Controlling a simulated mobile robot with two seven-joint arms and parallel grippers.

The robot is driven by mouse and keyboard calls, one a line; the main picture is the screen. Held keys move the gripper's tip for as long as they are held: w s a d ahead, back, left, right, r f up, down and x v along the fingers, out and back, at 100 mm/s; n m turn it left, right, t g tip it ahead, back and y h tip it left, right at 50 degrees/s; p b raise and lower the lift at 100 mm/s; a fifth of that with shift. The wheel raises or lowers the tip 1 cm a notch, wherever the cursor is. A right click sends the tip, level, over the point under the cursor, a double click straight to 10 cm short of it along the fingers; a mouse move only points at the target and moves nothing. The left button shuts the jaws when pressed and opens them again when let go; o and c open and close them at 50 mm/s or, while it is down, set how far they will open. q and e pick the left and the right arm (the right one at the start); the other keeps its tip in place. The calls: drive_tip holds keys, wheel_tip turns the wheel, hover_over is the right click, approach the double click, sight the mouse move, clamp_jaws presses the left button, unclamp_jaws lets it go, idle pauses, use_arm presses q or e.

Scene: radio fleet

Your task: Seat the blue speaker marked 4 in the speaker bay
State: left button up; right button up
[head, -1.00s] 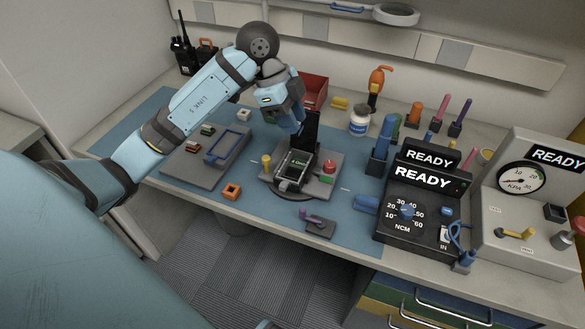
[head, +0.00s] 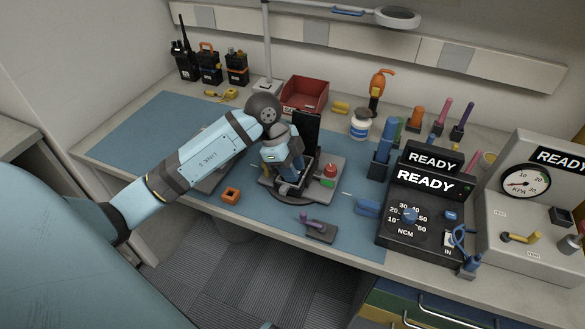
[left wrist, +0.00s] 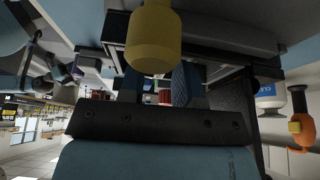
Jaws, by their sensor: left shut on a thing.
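My left gripper (head: 290,188) is low over the dark open radio housing (head: 307,172), which stands in the grey fixture (head: 328,180) on the blue mat. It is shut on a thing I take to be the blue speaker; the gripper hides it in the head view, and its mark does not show. In the left wrist view the two fingers (left wrist: 160,88) are partly behind a yellow knob (left wrist: 153,38) close to the camera. The speaker bay is hidden under the gripper. My right gripper does not show.
The fixture carries a red button (head: 330,169) and a green one (head: 327,182). An orange block (head: 231,194) lies on the mat to the left, and a purple-handled tool (head: 317,226) in front. Black consoles (head: 420,205) stand right; a red bin (head: 304,94) is behind.

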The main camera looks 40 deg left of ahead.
use_arm(q)
drive_tip(key=shift+f, duration=0.2)
drive_tip(key=shift+s+d+f, duration=0.1)
drive_tip(key=shift+s+f, duration=0.2)
drive_tip(key=shift+f, duration=0.35)
drive_tip(key=o, duration=0.9)
drive_tip(key=shift+f, duration=0.1)
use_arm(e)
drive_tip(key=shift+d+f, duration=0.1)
use_arm(q)
drive_tip(key=shift+w+r, duration=0.1)
drive_tip(key=shift+r, duration=0.35)
drive_tip(key=w+p+v, duration=0.1)
drive_tip(key=v, duration=1.1)
drive_tip(key=shift+s+r, duration=0.25)
drive_tip(key=shift+r, duration=0.15)
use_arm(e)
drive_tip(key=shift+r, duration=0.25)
